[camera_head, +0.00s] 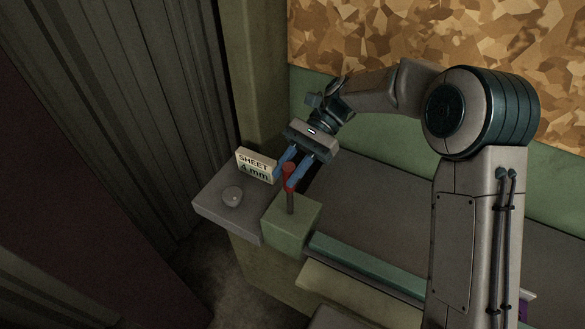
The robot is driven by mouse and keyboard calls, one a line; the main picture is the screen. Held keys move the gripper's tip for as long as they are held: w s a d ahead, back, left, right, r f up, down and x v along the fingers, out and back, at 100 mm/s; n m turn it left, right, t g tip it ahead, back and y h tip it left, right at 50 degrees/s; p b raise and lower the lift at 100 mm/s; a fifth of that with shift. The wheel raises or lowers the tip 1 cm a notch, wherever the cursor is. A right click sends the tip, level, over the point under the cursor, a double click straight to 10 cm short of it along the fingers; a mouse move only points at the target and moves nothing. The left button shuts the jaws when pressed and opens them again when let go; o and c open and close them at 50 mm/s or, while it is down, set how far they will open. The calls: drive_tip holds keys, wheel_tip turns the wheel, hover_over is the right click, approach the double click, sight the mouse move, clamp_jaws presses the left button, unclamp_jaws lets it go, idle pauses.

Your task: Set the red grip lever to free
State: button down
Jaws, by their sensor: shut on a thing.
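The red grip lever (289,178) stands on a green block (291,219) at the near left end of the bench. It has a red top on a thin dark rod and looks close to upright. My gripper (286,172) reaches down from the upper right. Its blue fingers are shut on the lever's red top and hide part of it. No free or locked marking is legible on the block.
A pale round knob (232,194) sits on a grey ledge (212,208). A green bar (365,266) runs along the bench front. The grey bench top (375,205) is clear.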

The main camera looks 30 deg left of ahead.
drive_tip(key=c, duration=1.2)
unclamp_jaws()
drive_tip(key=shift+o, duration=0.2)
drive_tip(key=v, duration=1.3)
drive_tip(key=shift+w+r, duration=0.3)
